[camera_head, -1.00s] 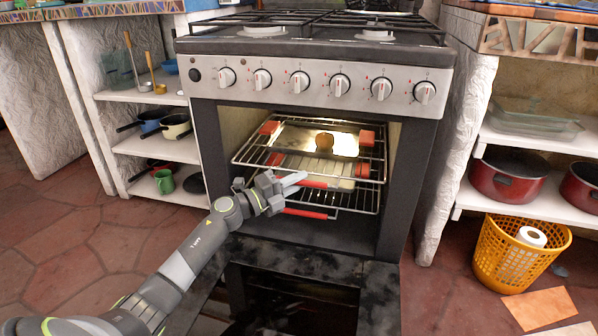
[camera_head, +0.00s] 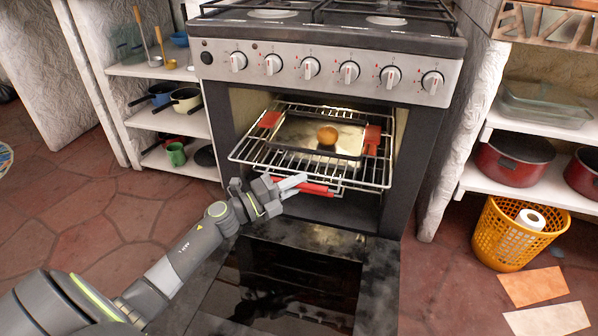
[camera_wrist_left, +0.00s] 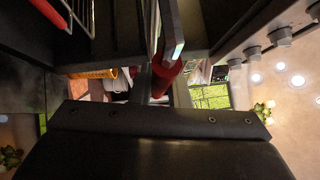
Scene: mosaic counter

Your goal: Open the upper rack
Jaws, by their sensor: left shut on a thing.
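The upper rack (camera_head: 243,155) is a wire shelf in the open oven and sticks out past the oven's front. A metal tray (camera_head: 290,133) with red grips lies on it, with a round brown item (camera_head: 327,135) on the tray. The rack's red front handle (camera_head: 318,189) is in my left gripper (camera_head: 292,183), which is shut on it. The red handle also shows between the fingers in the left wrist view (camera_wrist_left: 165,75). The lower rack is mostly hidden beneath the upper one. My right gripper is not in view.
The oven door (camera_head: 290,285) is folded down in front of the oven. Shelves with pots stand on both sides. A yellow basket (camera_head: 515,235) holding a white roll stands on the floor at right. Stove knobs (camera_head: 350,72) are above the opening.

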